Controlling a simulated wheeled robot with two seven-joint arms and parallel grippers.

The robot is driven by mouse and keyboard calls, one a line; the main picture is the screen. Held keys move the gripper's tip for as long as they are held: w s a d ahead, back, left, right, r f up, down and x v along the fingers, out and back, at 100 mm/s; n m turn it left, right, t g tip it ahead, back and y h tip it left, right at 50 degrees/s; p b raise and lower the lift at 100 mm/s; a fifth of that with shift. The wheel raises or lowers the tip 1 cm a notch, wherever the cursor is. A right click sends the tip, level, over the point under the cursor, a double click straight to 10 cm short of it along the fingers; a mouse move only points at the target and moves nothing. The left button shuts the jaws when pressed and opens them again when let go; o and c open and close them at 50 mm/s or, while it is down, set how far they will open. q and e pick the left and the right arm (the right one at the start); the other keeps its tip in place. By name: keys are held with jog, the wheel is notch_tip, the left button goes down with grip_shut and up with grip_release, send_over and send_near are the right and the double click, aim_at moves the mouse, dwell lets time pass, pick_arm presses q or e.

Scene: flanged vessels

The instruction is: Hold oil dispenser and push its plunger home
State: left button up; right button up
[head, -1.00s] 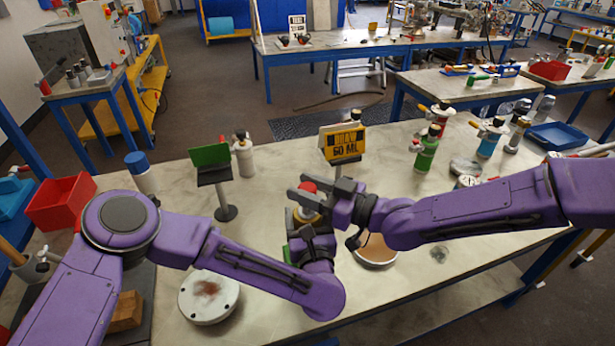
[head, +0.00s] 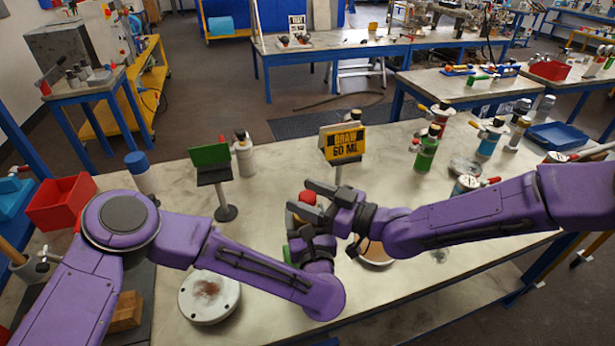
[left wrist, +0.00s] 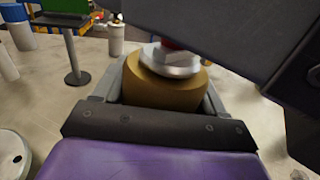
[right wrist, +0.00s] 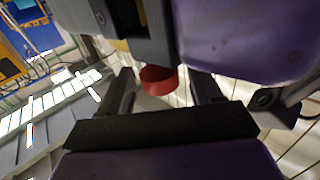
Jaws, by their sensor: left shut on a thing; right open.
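The oil dispenser shows in the left wrist view as a gold-brown cylinder (left wrist: 165,90) with a silver collar and a bit of red above it. In the head view its red plunger knob (head: 308,197) stands out on top, and the body is mostly hidden by my arms. My left gripper (left wrist: 160,98) is shut around the gold body. My right gripper (head: 303,198) is open at the top of the dispenser. In the right wrist view the red knob (right wrist: 158,80) shows between its parted fingers; I cannot tell whether they touch it.
A yellow sign reading "DRAW 60 ML" (head: 344,144) stands behind the grippers. A green panel on a stand (head: 211,164) and a white bottle (head: 244,155) are to the left. A round white flange (head: 209,297) lies in front. A brown-filled dish (head: 376,258) sits right.

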jog(key=shift+v, duration=2.85)
jog(key=v, duration=1.2)
jog(key=shift+r, duration=0.1)
pick_arm(q)
jog(key=o, duration=1.4)
jog(key=s, duration=0.4)
jog(key=s+d, duration=0.1)
jog(key=s, duration=0.3)
jog(key=s+d, duration=0.1)
jog(key=s, duration=0.3)
jog(key=shift+w, duration=0.1)
